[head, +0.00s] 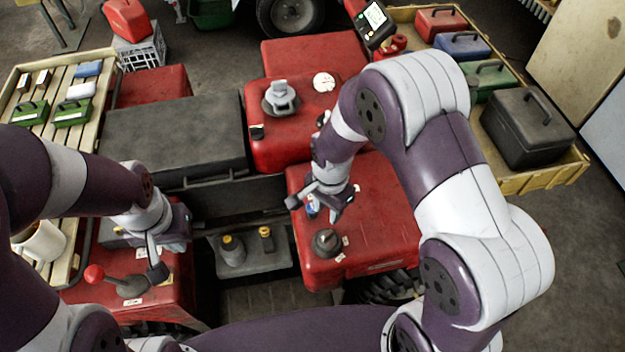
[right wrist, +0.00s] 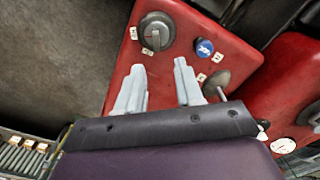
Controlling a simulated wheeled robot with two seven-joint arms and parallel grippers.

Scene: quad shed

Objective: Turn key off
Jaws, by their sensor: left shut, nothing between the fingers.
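The grey round key switch (right wrist: 157,32) with a raised bar handle sits on a red panel between small white labels in the right wrist view. In the head view the switch (head: 326,242) is on the right red body part, just below my right gripper. My right gripper (right wrist: 160,68) is open and empty, its two pale fingers apart, pointing toward the panel short of the switch. It also shows in the head view (head: 322,205). My left gripper (head: 152,247) is shut and empty over the left red body part; its fingers are partly hidden.
A blue button (right wrist: 204,46) and a grey round fitting with a rod (right wrist: 216,83) are beside the switch. A red-knobbed lever (head: 95,273) stands near my left gripper. A wooden rack with cases (head: 560,170) is at right. My right arm covers part of the panel.

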